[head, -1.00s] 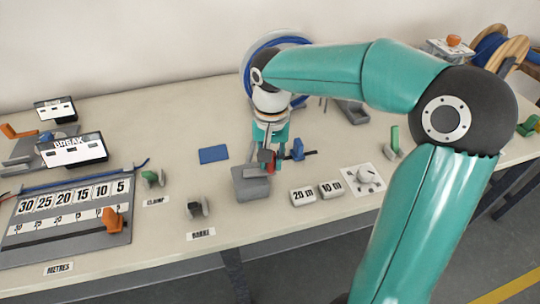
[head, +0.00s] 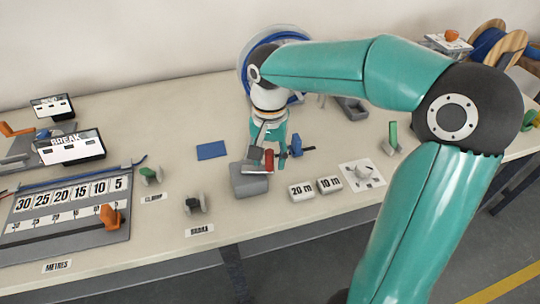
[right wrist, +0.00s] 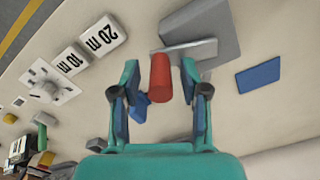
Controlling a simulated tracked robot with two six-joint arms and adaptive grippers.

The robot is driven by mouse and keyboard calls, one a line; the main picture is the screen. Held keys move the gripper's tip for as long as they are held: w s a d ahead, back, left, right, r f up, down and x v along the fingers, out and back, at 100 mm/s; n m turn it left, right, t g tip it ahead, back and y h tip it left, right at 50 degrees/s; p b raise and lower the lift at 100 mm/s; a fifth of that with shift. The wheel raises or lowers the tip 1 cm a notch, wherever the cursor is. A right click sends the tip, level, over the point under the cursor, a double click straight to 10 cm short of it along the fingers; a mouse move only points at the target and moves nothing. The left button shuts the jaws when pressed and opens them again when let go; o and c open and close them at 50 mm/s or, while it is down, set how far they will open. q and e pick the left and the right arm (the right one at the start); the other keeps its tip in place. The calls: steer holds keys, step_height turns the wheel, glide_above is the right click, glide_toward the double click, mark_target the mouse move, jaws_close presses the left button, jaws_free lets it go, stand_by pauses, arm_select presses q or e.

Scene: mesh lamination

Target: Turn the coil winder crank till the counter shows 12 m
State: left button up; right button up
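The grey winder box (head: 249,181) stands mid-table near the front edge. Its flat crank arm carries an upright red handle (head: 269,160). In the right wrist view the red handle (right wrist: 160,77) lies between the fingers of my right gripper (right wrist: 158,75), with gaps on both sides. In the head view my right gripper (head: 272,146) hangs just behind the handle, its fingers partly hidden. It is open and empty. The blue coil (head: 262,50) at the back is partly hidden by my right arm. No counter reading can be made out. My left gripper is not in view.
Blocks marked 20 m (head: 302,191) and 10 m (head: 330,185) lie right of the box, beside a white dial plate (head: 362,174).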

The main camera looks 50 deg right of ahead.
step_height(320, 180, up, 12)
steer(key=shift+f, duration=0.1)
stand_by(0.7)
stand_by(1.2)
